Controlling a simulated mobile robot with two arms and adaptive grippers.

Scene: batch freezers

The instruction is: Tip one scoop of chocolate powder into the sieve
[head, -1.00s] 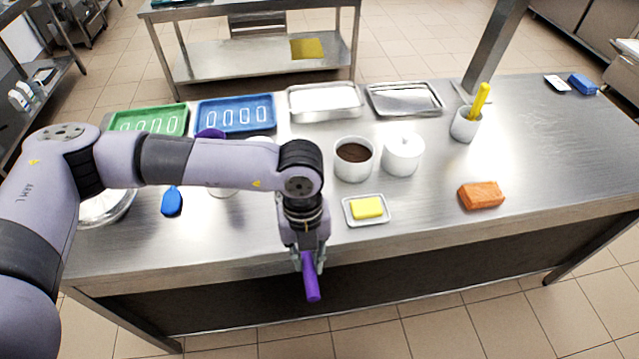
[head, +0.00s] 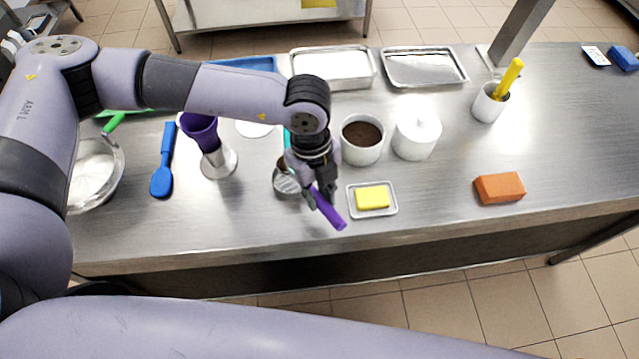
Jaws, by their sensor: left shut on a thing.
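My left gripper (head: 322,196) is shut on a purple handle (head: 331,211), over the counter just left of the butter dish. The handle points down and right; whatever it carries at its other end is hidden or unclear. An open white pot of dark brown powder (head: 362,131) stands behind and right of the gripper. A round metal piece (head: 286,181) shows left of the gripper near a teal handle (head: 287,138), partly hidden by my arm; I cannot tell whether it is the sieve. My right gripper is out of view.
A butter dish (head: 352,208), lidded white pot (head: 416,137) and orange block (head: 499,188) are to the right. A purple cone in a metal stand (head: 219,165), blue spatula (head: 162,180) and bowl (head: 119,178) are left. Metal trays (head: 425,85) lie behind.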

